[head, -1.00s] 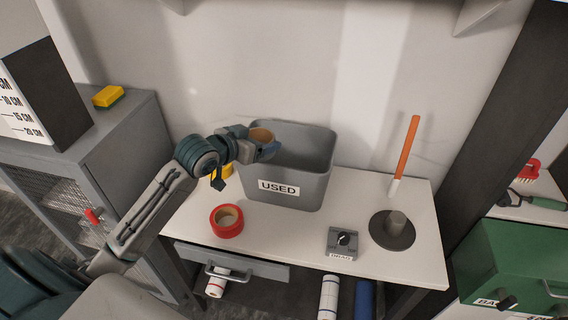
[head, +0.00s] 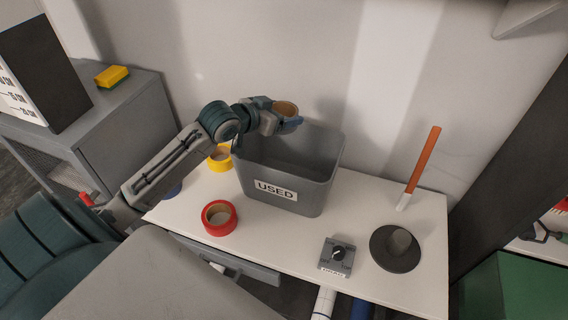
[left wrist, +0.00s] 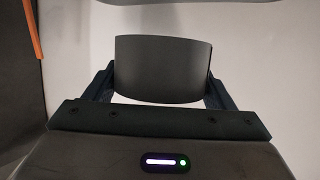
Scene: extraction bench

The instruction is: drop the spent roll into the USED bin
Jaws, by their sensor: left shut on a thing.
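My left gripper (head: 288,118) is shut on the spent roll (head: 286,107), a short ring with a tan inside. In the left wrist view the roll (left wrist: 163,68) shows as a dark grey curved wall between the two fingers. The grey USED bin (head: 283,190) stands on the white table with its label facing me and its top open. In the head view the held roll appears above the bin's back left rim. The bin floor is hidden. My right gripper is not in view.
A red tape roll (head: 221,231) and a yellow one (head: 219,167) lie left of the bin on the table (head: 290,235). A switch box (head: 337,257), a dark round base (head: 392,259) and an orange stick (head: 423,160) are to the right. A wall stands close behind.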

